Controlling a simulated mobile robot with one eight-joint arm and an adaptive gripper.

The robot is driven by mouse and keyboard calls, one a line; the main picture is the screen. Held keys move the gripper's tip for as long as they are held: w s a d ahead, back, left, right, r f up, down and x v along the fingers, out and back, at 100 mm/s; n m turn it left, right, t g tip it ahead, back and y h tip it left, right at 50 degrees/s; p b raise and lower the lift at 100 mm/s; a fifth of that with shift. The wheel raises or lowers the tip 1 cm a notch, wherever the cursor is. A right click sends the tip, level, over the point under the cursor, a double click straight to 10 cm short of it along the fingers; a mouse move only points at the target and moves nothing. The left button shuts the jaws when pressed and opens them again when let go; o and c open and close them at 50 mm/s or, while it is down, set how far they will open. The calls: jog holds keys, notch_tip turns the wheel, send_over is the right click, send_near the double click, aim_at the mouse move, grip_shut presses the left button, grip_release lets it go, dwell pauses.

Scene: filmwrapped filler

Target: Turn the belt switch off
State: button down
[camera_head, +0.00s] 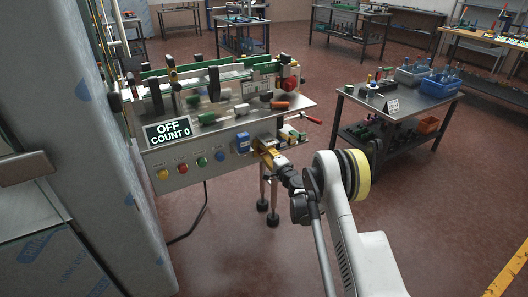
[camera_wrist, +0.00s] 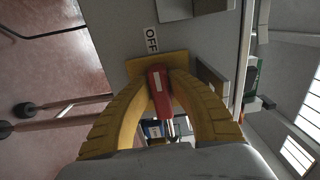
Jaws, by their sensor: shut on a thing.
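In the wrist view the belt switch is a red handle (camera_wrist: 160,92) with a pale stripe, standing out from a yellow plate (camera_wrist: 140,66). An OFF label (camera_wrist: 151,40) is beside the plate, and the handle's end at the plate points toward it. My gripper (camera_wrist: 160,78) is shut on the red handle, one yellow finger on each side. In the head view my gripper (camera_head: 268,153) is at the right part of the machine's front panel and hides the switch. The display (camera_head: 169,132) reads OFF, COUNT 0.
The panel also has yellow, red, green and blue buttons (camera_head: 201,162) left of my gripper. Several small parts lie on the machine's top (camera_head: 310,101). A work table (camera_head: 355,96) with blue bins stands to the right. A grey cabinet (camera_head: 70,110) is close on the left.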

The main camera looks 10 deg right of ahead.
dwell(0.3)
jog(key=c, duration=1.3)
grip_release()
jog(key=shift+o, duration=0.2)
jog(key=v, duration=0.7)
jog(key=shift+s, duration=0.25)
jog(key=shift+d, duration=0.1)
